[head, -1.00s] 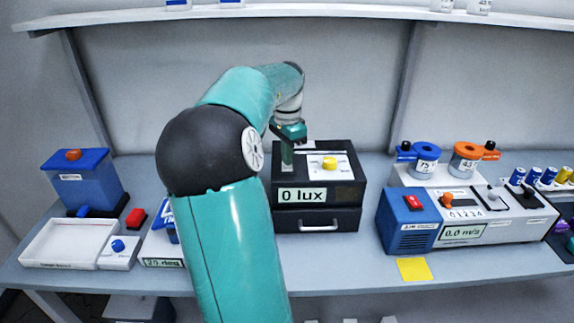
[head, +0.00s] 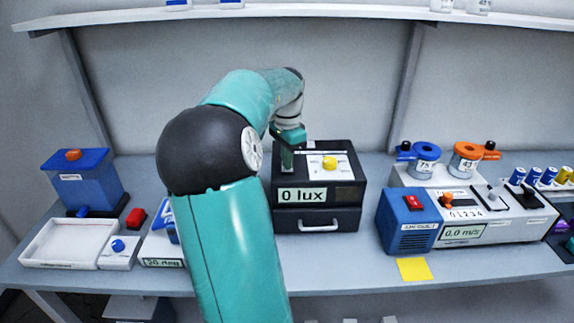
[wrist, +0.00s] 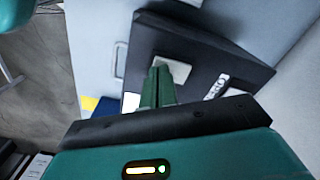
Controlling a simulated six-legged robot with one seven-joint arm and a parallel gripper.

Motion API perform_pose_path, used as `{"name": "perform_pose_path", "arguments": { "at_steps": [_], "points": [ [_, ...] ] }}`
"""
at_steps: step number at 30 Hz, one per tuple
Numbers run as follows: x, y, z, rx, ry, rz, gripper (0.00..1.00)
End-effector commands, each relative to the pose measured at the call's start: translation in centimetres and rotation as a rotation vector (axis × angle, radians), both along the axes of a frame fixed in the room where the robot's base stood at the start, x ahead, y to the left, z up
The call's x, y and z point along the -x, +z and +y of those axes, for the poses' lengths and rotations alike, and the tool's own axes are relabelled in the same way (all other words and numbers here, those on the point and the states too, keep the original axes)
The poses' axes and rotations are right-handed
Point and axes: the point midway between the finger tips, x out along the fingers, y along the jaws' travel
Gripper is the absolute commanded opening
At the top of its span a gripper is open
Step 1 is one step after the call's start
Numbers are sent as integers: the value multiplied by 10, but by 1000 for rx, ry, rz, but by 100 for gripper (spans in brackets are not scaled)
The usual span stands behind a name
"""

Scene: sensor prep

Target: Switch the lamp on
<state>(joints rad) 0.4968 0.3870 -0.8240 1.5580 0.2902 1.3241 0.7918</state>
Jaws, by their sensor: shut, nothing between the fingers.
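A black box (head: 317,222) with a "0 lux" display (head: 303,195) stands on the bench in the middle of the head view. A yellow knob (head: 329,162) sits on a pale panel on its top. My gripper (head: 287,166) is shut and empty, pointing down at the left part of the box top. In the wrist view its fingertips (wrist: 158,74) are in front of a pale plate (wrist: 177,69) on the black top (wrist: 195,45). I cannot tell whether they touch it. My fingers partly hide the plate, and I cannot make out a switch there.
A drawer with a pale handle (head: 319,228) forms the lower front of the box. A blue and white instrument (head: 470,228) with a red switch stands to the right. A white tray (head: 35,262) and a red button block (head: 136,217) are at the left. A yellow note (head: 414,269) lies in front.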

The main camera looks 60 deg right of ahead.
Motion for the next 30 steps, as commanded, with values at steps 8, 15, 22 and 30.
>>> {"name": "perform_pose_path", "arguments": {
  "at_steps": [8,15,22,30],
  "points": [
    [0,-3,0,1,0,1,0],
    [0,12,-1,2,1,0,0],
    [0,29,-1,1,0,0,0],
    [0,48,0,1,0,0,0]
  ]
}}
